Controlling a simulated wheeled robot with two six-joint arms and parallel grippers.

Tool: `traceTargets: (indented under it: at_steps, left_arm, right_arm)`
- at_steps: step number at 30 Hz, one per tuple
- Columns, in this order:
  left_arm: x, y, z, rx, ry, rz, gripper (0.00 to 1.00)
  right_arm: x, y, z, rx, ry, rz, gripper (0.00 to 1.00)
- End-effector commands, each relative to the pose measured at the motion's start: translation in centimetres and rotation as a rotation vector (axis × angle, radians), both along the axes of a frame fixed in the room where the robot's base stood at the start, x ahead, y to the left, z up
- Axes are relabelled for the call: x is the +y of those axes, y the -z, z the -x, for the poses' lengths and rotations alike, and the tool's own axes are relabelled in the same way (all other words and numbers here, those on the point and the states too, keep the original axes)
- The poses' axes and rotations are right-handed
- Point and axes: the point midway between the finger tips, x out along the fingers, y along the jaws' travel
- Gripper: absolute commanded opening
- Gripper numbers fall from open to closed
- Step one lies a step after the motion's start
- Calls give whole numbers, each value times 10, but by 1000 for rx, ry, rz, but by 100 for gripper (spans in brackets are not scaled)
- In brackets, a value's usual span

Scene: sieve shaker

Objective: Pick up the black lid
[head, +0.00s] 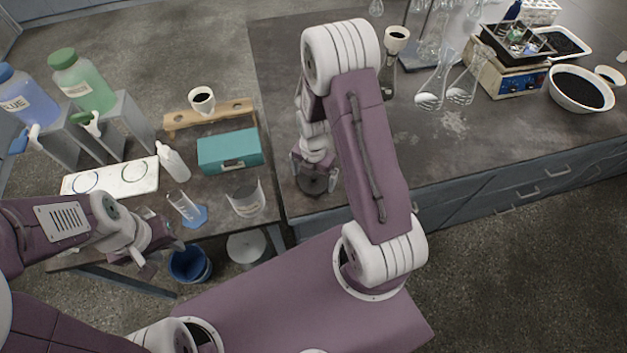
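A dark round disc, which looks like the black lid (314,186), lies on the dark bench top near its front left corner. My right gripper (314,177) points down over it, with its fingers apart on either side of the disc. I cannot tell whether the fingers touch it. The gripper and wrist hide part of the disc. My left gripper (163,258) is at the lower left, in front of the side table, with its fingers apart and nothing seen between them.
The side table holds a teal box (230,150), a clear beaker (246,198), a wash bottle (172,162) and a wooden rack (208,116). A blue bucket (190,266) is below.

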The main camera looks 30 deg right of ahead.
Motion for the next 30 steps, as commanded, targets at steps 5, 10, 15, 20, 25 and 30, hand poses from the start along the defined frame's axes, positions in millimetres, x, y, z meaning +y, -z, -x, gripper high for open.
traceTargets:
  at_steps: [5,10,15,20,25,30]
  left_arm:
    - [0,0,0,0,0,0,36]
    - [0,0,0,0,0,0,36]
    - [0,0,0,0,0,0,36]
    - [0,-1,0,0,0,0,36]
    - [0,0,0,0,0,0,36]
    - [0,0,0,0,0,0,36]
  right_arm:
    - [0,0,0,0,0,0,53]
    - [0,0,0,0,0,0,50]
    - [0,-5,-1,-2,0,0,50]
    - [0,-27,-1,-4,0,1,50]
    - [-19,-54,12,-3,7,1,50]
    - [-53,-79,35,-3,8,1,50]
